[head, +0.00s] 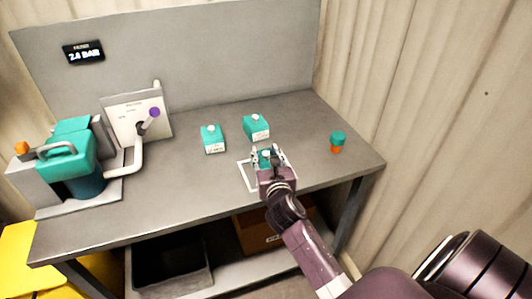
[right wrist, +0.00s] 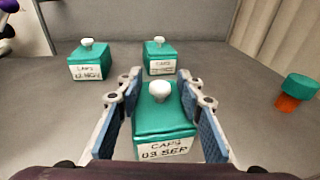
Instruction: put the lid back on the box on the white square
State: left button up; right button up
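A teal box (right wrist: 166,148) labelled "CAPS 03 SEP" stands between the fingers of my right gripper (right wrist: 160,82). Its teal lid (right wrist: 150,110) with a white knob (right wrist: 159,91) is on top and looks level. I cannot tell whether it is fully seated. The fingers are spread on both sides, apart from the knob. In the head view the same box (head: 265,156) is on the white square (head: 244,176), partly hidden by my right gripper (head: 268,154). My left gripper is not in view.
Two more lidded teal boxes (head: 212,139) (head: 256,127) stand behind on the grey bench (head: 190,185). A small orange item with a teal top (head: 338,142) stands at the right. A teal machine with a white pipe (head: 131,160) takes up the left end.

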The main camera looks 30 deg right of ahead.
jog(key=shift+r, duration=0.45)
jog(key=v, duration=0.5)
jog(key=b+v, duration=0.1)
jog(key=v, duration=0.4)
jog(key=shift+s+a+f, duration=0.15)
jog(key=shift+s+f, duration=0.05)
jog(key=shift+s, duration=0.2)
jog(key=shift+s+a+r, duration=0.2)
jog(key=shift+s, duration=0.35)
